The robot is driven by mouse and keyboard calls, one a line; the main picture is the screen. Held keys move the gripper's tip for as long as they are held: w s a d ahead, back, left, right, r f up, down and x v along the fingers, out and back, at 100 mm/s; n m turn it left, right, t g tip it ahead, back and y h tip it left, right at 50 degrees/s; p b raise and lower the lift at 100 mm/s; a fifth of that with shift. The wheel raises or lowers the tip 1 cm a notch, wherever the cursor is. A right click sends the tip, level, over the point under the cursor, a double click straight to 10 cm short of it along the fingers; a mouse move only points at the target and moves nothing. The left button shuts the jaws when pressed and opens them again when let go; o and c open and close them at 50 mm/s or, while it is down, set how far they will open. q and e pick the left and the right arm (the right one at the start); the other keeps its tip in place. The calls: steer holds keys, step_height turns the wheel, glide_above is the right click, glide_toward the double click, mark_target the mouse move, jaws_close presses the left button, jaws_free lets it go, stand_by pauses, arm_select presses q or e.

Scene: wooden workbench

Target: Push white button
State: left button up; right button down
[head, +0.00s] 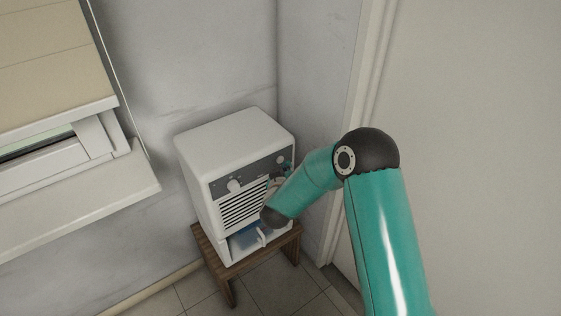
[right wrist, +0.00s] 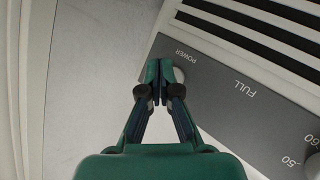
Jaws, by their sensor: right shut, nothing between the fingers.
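A white box-shaped appliance (head: 230,140) has a grey control panel (head: 256,172) on its front. In the right wrist view, a white round button (right wrist: 179,75) sits on the panel beside the word POWER, partly hidden behind my fingertips. My right gripper (right wrist: 158,72) is shut and empty, its tips at the button's edge; I cannot tell whether they touch it. In the head view, my right gripper (head: 282,172) is at the right end of the panel, partly hidden by my arm. My left gripper is not in view.
The appliance stands on a small wooden stool (head: 213,257) in the room's corner. A white dial (head: 235,185) is at the panel's left, with dark vents below. A window sill (head: 90,215) is at left, and a pale door (head: 470,130) at right.

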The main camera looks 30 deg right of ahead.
steer(key=shift+w, duration=0.2)
steer(key=shift+w+r, duration=0.1)
steer(key=shift+w, duration=0.15)
stand_by(0.7)
steer(key=shift+s, duration=0.5)
steer(key=shift+s, duration=0.1)
steer(key=s, duration=0.2)
steer(key=s+b, duration=0.1)
steer(key=s, duration=0.2)
steer(key=shift+s+d, duration=0.25)
steer(key=shift+s, duration=0.1)
stand_by(0.5)
